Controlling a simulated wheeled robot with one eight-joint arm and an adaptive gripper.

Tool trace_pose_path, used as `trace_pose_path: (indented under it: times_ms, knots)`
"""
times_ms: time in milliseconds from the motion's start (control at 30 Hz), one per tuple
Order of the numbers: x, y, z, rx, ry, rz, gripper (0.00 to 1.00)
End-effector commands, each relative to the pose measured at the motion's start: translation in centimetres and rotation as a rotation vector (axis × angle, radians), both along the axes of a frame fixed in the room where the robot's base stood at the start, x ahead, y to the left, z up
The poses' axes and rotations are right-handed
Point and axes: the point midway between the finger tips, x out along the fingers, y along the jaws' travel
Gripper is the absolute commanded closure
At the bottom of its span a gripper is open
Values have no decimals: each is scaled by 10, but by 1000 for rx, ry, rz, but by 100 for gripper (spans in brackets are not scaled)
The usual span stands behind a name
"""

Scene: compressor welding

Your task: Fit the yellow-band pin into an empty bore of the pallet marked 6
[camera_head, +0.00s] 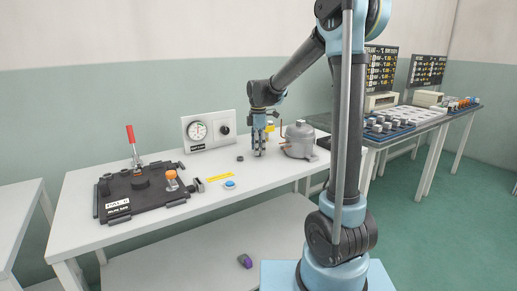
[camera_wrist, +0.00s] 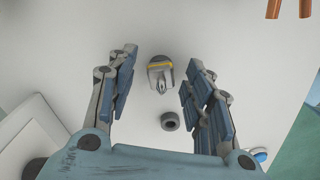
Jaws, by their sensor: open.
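My gripper (camera_head: 259,151) points down over the white bench, left of the grey compressor. In the wrist view my gripper (camera_wrist: 159,66) has its fingers spread wide, with nothing clamped. A small grey part with a yellow band (camera_wrist: 161,68), which looks like the yellow-band pin, shows between the fingertips; I cannot tell its exact height or any contact. In the head view I cannot make it out for sure behind the fingers. Pallets with several pins, one of them a blue pallet (camera_head: 376,134), lie on the right-hand table. Their marks are too small to read, so I cannot tell which is 6.
A dark ring (camera_wrist: 170,121) lies on the bench nearby. The compressor (camera_head: 299,141) stands close right of my gripper. A gauge box (camera_head: 209,130) is behind, and a black fixture (camera_head: 115,207) with a red-handled clamp is left. The bench front is mostly clear.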

Motion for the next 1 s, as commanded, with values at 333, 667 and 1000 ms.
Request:
trace_pose_path:
  times_ms: [333, 667, 1000]
  knots:
    - [0, 0, 0, 0, 0, 0, 83]
    - [0, 0, 0, 0, 0, 0, 100]
    - [0, 0, 0, 0, 0, 0, 100]
